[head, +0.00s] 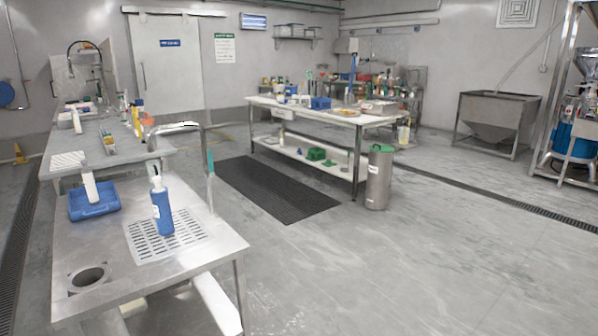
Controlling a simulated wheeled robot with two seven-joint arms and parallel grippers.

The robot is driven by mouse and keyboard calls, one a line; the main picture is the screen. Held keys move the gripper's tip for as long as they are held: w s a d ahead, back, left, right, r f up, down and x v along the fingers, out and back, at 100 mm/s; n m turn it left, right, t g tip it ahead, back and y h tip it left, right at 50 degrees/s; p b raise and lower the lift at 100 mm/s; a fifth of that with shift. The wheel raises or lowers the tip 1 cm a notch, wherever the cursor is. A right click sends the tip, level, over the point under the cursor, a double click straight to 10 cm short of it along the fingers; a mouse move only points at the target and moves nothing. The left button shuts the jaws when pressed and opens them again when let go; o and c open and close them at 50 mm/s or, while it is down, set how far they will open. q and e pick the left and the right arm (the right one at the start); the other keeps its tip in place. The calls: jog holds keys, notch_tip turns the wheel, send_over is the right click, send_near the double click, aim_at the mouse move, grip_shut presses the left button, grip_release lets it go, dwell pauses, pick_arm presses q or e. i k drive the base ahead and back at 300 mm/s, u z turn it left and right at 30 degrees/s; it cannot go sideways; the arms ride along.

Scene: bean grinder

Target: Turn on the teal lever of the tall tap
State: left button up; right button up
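The tall tap (203,145) is a thin grey metal arch at the right edge of the near steel counter (220,248). Its upright is on the right, and its spout reaches left over the counter. The teal lever (210,163) is a small upright strip on the tap's upright, partway down. Whether the tap is running cannot be told at this size. Neither of my grippers is in view.
A blue bottle (162,212) stands on the counter's drain grate (142,244). A blue tray (112,208) with a white item lies to its left. A round hole (90,278) is nearer. Open floor (400,270) lies right of the counter, with a dark mat (270,190) beyond.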

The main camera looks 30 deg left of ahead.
aim_at(212, 174)
jog(key=u, duration=1.05)
jog(key=i, duration=1.45)
jog(key=u, duration=0.55)
